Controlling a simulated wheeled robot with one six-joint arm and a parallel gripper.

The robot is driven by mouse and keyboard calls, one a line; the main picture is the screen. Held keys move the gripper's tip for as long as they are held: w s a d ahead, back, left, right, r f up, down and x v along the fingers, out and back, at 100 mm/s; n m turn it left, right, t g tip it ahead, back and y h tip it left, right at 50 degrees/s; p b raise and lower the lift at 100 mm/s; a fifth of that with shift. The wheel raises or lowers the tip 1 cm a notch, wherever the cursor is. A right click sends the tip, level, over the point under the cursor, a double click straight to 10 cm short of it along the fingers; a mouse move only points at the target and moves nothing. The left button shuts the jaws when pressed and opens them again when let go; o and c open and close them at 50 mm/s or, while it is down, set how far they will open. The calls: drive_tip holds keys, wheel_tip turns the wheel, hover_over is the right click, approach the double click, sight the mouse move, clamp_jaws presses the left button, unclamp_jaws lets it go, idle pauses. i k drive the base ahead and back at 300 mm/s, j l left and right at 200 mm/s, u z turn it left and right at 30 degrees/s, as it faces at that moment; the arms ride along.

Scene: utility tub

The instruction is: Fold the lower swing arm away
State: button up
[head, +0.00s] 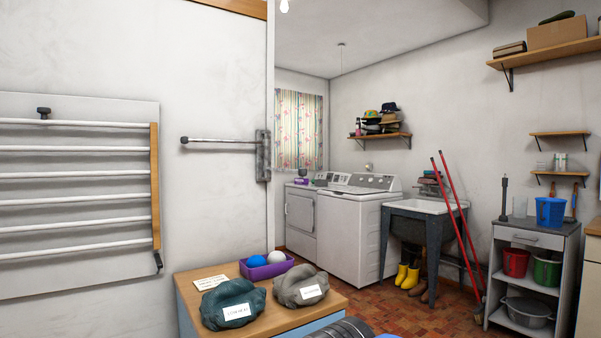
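A metal bracket (263,156) is fixed at the right edge of the near white wall. A thin, pale swing arm (220,140) reaches left from it, nearly level, with a dark knob at its tip. A fainter line runs just below this bar; I cannot tell whether it is a second, lower arm or a shadow. My gripper is not in view. A dark ribbed part at the bottom edge may be mine, but it shows no fingers.
A wooden-topped cabinet (258,318) stands below, bearing two labelled cloth bundles and a purple tray (267,267) with balls. A drying rack (78,190) hangs on the left wall. The washers (350,235) and tub (421,206) stand behind, with red poles leaning nearby.

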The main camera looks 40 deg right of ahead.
sight(302, 172)
drive_tip(key=l, duration=0.45)
drive_tip(key=k+l+u, duration=0.15)
drive_tip(key=l, duration=0.8)
drive_tip(key=k+l+u, duration=0.15)
drive_tip(key=l, duration=0.75)
drive_tip(key=i+l+u, duration=0.15)
drive_tip(key=l, duration=0.2)
drive_tip(key=i+l+u, duration=0.15)
drive_tip(key=l, duration=0.2)
drive_tip(key=i+l+u, duration=0.15)
drive_tip(key=l, duration=0.25)
drive_tip(key=l+u, duration=0.15)
drive_tip(key=l, duration=0.2)
drive_tip(key=k+l+z, duration=0.1)
drive_tip(key=k+z, duration=0.25)
drive_tip(key=i, duration=0.1)
